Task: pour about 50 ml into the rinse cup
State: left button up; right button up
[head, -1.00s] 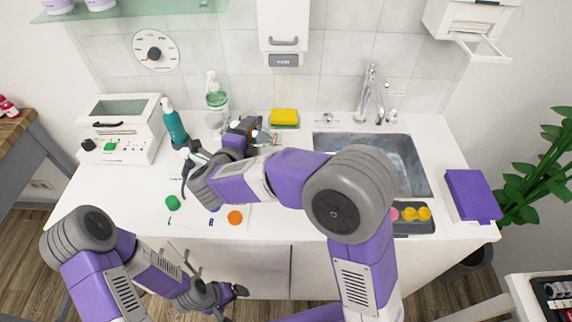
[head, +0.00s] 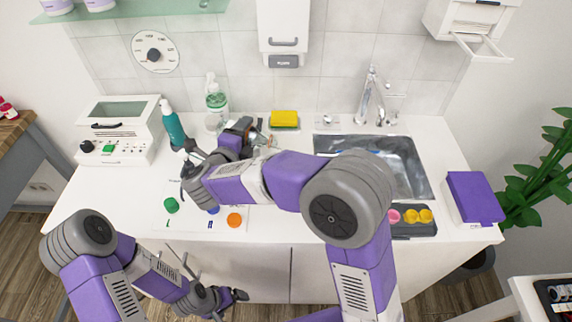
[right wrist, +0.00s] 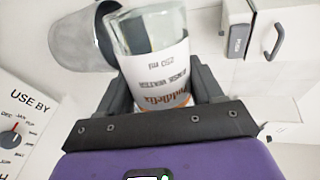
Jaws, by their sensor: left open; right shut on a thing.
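My right gripper (right wrist: 165,100) is shut on a clear glass bottle (right wrist: 150,32) with a white "rinse water 250 ml" label. The label's print is upside down in the right wrist view. A grey metal cup (right wrist: 82,40) shows beside the bottle at upper left of that view; I cannot tell for sure that it is the rinse cup. In the head view my right gripper (head: 248,134) is over the back middle of the counter, and my arm hides most of what it holds. My left gripper (head: 226,302) is open and empty, low in front of the counter.
A teal bottle (head: 173,127), a clear pump bottle (head: 216,104) and a yellow sponge (head: 284,119) stand at the back. The sink (head: 405,165) is at right, with a tray (head: 415,231) in front. Green (head: 171,205) and orange (head: 235,220) discs lie at the front.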

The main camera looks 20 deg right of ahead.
jog(key=shift+a+b, duration=0.15)
jog(key=shift+b, duration=0.25)
dwell(0.9)
jog(key=p, duration=0.2)
jog(key=r+n+p, duration=0.1)
jog(key=p, duration=0.2)
jog(key=shift+w+a+n+h, duration=0.15)
jog(key=shift+n+h, duration=0.15)
jog(key=shift+h, duration=0.1)
jog(key=shift+f+g, duration=0.3)
jog(key=r+n+p, duration=0.1)
jog(key=p, duration=0.2)
jog(key=shift+a+r+h, duration=0.15)
jog(key=shift+r+h, duration=0.05)
jog(key=shift+h, duration=0.1)
jog(key=shift+r+n+p, duration=0.1)
jog(key=shift+n+p, duration=0.2)
jog(key=shift+p, duration=0.3)
jog(key=shift+w+a, duration=0.1)
dwell(0.4)
